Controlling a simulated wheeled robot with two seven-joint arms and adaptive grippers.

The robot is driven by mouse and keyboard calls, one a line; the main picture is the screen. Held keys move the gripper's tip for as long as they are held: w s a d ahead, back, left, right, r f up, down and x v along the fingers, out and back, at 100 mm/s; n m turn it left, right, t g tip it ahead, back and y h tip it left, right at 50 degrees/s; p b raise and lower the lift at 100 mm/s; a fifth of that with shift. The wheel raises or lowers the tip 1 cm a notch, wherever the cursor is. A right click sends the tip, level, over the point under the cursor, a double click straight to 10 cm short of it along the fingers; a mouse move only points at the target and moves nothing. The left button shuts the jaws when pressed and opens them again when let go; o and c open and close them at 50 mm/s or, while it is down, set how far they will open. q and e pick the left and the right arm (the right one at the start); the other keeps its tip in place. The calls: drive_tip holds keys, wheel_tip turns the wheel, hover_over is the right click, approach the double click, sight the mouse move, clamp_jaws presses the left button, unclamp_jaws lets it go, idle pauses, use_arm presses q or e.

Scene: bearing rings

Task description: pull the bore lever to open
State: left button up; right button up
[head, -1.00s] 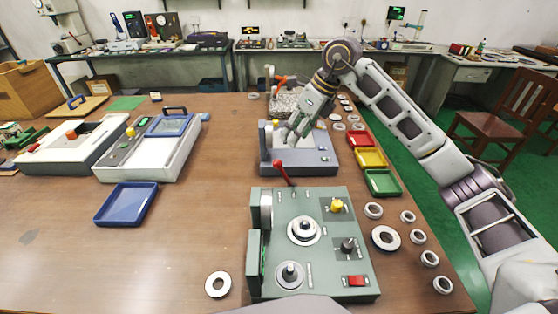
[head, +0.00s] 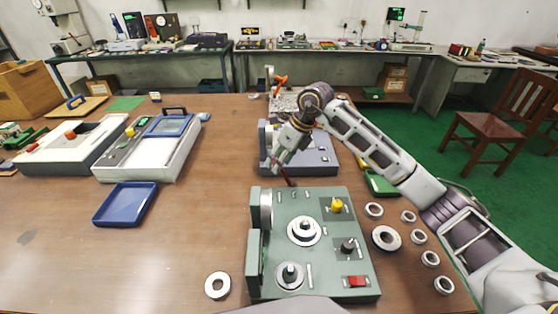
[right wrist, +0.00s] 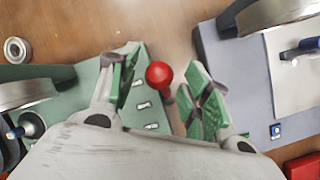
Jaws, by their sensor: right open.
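The bore lever is a short lever with a red ball knob at the back edge of the green gauge fixture (head: 272,222). In the head view its stem (head: 290,181) shows just below my right gripper (head: 275,165), which hides most of the knob. In the right wrist view the red knob (right wrist: 159,75) lies between the two green-padded fingers of my right gripper (right wrist: 164,70). The fingers are open, with a visible gap to the knob on the right side. My left gripper is not in view.
A grey-blue fixture (head: 322,168) stands just behind the green one, close to my right gripper. Metal rings (head: 386,238) lie to the right, and one ring (head: 218,285) lies at the left. A blue tray (head: 125,204) is further left; the table between is clear.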

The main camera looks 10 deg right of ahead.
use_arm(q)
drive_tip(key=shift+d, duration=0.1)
use_arm(e)
drive_tip(key=shift+a+f, duration=0.1)
drive_tip(key=shift+f, duration=0.1)
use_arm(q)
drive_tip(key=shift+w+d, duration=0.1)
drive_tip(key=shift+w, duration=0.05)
use_arm(e)
drive_tip(key=shift+c, duration=0.2)
drive_tip(key=c, duration=1)
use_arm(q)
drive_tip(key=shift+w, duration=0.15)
use_arm(e)
clamp_jaws()
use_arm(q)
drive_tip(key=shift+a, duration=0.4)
